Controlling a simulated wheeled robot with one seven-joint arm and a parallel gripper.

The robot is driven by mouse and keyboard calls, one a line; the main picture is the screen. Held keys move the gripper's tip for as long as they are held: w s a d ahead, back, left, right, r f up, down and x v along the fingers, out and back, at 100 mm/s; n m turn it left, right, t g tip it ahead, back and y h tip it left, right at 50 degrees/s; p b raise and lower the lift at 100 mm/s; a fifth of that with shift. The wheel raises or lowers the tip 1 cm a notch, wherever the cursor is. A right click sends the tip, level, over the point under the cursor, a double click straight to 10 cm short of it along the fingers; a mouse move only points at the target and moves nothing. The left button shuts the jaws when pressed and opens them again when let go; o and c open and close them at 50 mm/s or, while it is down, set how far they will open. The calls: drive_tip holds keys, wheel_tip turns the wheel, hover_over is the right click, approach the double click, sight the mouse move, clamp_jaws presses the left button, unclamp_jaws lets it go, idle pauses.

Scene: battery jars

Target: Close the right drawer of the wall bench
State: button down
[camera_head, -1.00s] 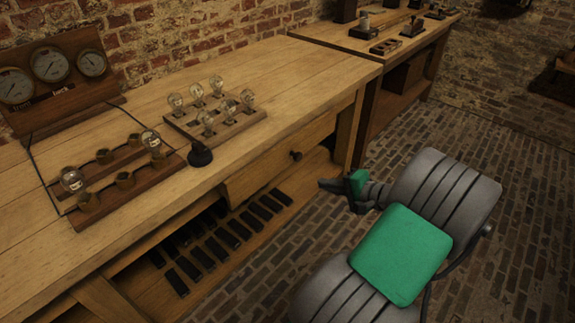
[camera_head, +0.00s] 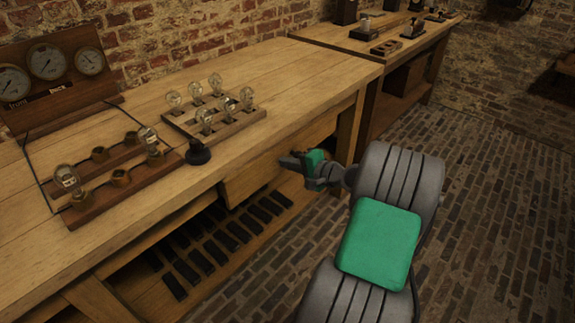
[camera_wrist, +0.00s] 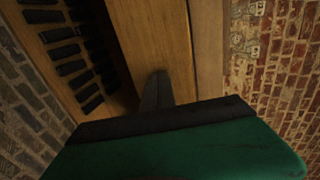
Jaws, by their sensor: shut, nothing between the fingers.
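The wall bench (camera_head: 262,72) is a long wooden bench against the brick wall. Its right drawer has a plain wooden front (camera_head: 250,176) under the bench top, and my gripper hides its knob in the head view. I cannot tell for sure how far the drawer stands out. My gripper (camera_head: 284,161) is shut and empty, with its fingertips at the drawer front. In the wrist view the shut fingers (camera_wrist: 157,88) point at the wooden drawer front (camera_wrist: 150,35); whether they touch it I cannot tell.
Several dark blocks (camera_head: 225,240) lie on the shelf below the drawer. Bulbs on a wooden rack (camera_head: 215,120), a bulb board (camera_head: 125,180), a black knob-like object (camera_head: 198,153) and a gauge panel (camera_head: 50,70) stand on top. The brick floor (camera_head: 480,190) to the right is clear.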

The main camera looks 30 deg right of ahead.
sight(279, 156)
drive_tip(key=w, duration=0.2)
drive_tip(key=w+a+p, duration=0.1)
drive_tip(key=w, duration=0.1)
drive_tip(key=shift+w+a+r, duration=0.1)
drive_tip(key=shift+w+a, duration=0.05)
drive_tip(key=shift+w+r, duration=0.1)
drive_tip(key=shift+w, duration=0.15)
drive_tip(key=shift+p, duration=0.3)
